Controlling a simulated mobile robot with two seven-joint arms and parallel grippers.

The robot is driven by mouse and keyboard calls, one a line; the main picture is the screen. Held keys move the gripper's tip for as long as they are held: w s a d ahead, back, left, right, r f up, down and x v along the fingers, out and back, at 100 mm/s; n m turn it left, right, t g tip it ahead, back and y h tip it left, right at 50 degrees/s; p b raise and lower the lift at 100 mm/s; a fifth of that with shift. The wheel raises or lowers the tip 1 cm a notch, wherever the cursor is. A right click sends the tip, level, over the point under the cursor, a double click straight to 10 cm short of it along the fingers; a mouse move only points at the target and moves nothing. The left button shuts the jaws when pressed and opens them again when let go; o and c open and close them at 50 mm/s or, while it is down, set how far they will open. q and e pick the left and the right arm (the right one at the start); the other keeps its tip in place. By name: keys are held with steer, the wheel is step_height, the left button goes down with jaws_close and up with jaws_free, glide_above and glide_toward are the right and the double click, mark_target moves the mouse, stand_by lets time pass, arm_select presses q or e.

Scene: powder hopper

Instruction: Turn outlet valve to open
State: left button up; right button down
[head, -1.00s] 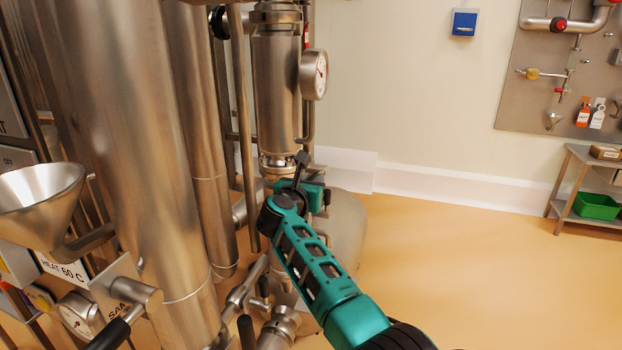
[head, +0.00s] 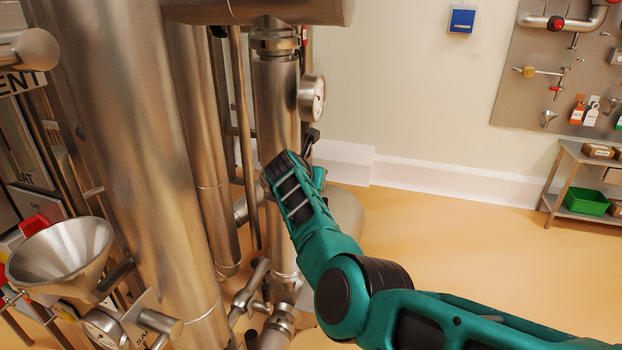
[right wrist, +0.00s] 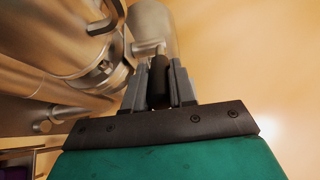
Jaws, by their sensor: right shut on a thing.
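The outlet valve's black handle (right wrist: 158,80) is between the two grey fingers of my right gripper (right wrist: 160,88) in the right wrist view, and the fingers are shut on it. The steel valve and clamp fittings (right wrist: 105,72) lie just left of the fingers. In the head view a dark handle end (head: 312,136) sticks up beyond my teal right wrist, beside the vertical steel pipe (head: 275,105). My arm hides the valve body and most of the fingers there. My left gripper is not in view.
A round gauge (head: 312,97) sits on the pipe just above my wrist. A steel funnel (head: 62,255) and thick vertical pipes (head: 140,170) crowd the left. The floor on the right is open up to a shelf cart with a green bin (head: 586,202).

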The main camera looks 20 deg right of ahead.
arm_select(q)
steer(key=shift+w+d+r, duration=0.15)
arm_select(e)
steer(key=c, duration=0.9)
jaws_free()
steer(key=shift+c, duration=0.2)
steer(key=shift+r, duration=0.15)
